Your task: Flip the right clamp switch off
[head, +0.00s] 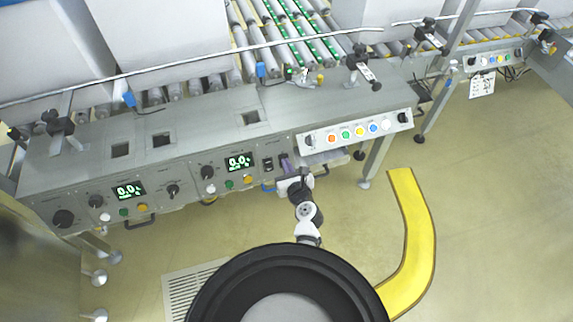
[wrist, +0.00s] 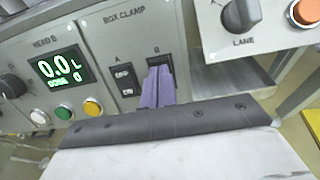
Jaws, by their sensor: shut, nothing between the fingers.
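In the wrist view the box clamp panel (wrist: 128,35) has two rocker switches marked A and B. Switch A (wrist: 124,79) is black and uncovered. The right switch, under the letter B, is almost wholly hidden behind my gripper's purple fingers; only a bit of its dark surround (wrist: 153,61) shows. My gripper (wrist: 160,73) is shut and empty, its fingertips at the right switch. Touching and the switch's position cannot be told. In the head view my gripper (head: 285,159) is at the front of the grey console, just right of switch A (head: 268,164).
Left of the switches are a green-digit display (wrist: 61,67) and white, green and yellow buttons. To the right, a control box (head: 358,130) with a lane knob (wrist: 240,15) and coloured buttons juts out. A yellow curved floor strip (head: 420,235) lies on open floor.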

